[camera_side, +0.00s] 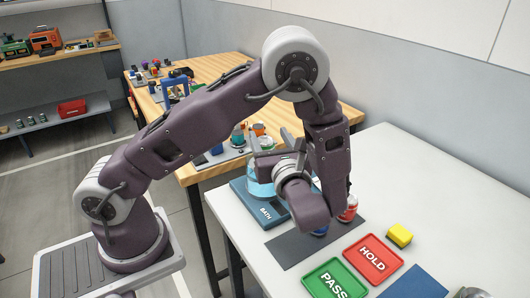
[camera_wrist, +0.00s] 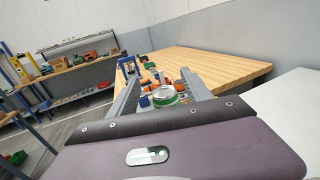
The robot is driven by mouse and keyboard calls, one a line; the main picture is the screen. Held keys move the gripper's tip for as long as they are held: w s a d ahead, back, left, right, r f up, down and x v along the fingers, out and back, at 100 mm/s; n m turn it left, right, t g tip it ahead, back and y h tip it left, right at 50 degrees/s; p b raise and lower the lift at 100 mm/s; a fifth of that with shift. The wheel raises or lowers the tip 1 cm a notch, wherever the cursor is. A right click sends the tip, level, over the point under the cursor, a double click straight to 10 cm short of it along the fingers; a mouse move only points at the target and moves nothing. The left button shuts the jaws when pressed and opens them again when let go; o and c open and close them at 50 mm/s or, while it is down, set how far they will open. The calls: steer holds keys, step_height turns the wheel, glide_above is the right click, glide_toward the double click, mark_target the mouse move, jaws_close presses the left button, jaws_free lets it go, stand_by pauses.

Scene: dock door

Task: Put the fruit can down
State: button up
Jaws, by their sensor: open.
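My gripper (camera_wrist: 160,76) is open, its two grey fingers reaching forward in the wrist view. A round can-like thing with a pale rim and green side (camera_wrist: 165,98) shows between the fingers, apparently with a gap on each side. I cannot tell whether it is the fruit can. In the side view my gripper (camera_side: 270,142) is over the bath area, partly hidden by my wrist. A red can (camera_side: 349,208) and a blue thing (camera_side: 320,229), mostly hidden, stand on the dark mat (camera_side: 292,248) beside my forearm. No readable label marks the fruit can.
A glass vessel (camera_side: 262,182) stands in the blue BATH tray (camera_side: 268,214). Green PASS (camera_side: 335,281) and red HOLD (camera_side: 373,258) trays and a yellow block (camera_side: 399,235) lie to the right. The cluttered wooden bench (camera_side: 215,68) is behind. The white table's (camera_side: 425,185) back right is clear.

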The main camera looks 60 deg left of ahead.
step_height(320, 180, up, 7)
steer(key=s+a+f+n+g+h, duration=0.5)
steer(key=n+g, duration=0.3)
steer(key=n, duration=0.3)
step_height(320, 180, up, 4)
steer(key=n+t+h, duration=0.3)
steer(key=n+h, duration=0.9)
steer(key=n, duration=1)
glide_above(265, 140)
steer(key=shift+a+r, duration=0.1)
steer(key=shift+r, duration=0.1)
steer(key=shift+m+g, duration=0.3)
step_height(265, 140, down, 12)
steer(key=shift+f, duration=0.25)
jaws_close()
step_height(265, 140, up, 10)
steer(key=s+d+f+m, duration=0.1)
steer(key=d+f+m, duration=0.2)
steer(key=d, duration=0.8)
steer(key=s+d+f+m, duration=0.1)
steer(key=d+f+m, duration=0.25)
steer(key=d, duration=0.65)
steer(key=s+d+f+m, duration=0.15)
steer(key=d+f, duration=0.25)
steer(key=d, duration=0.7)
steer(key=shift+m, duration=0.5)
steer(key=f, duration=0.9)
steer(key=shift+w+d+f, duration=0.1)
steer(key=shift+w+f, duration=0.1)
steer(key=shift+f, duration=0.2)
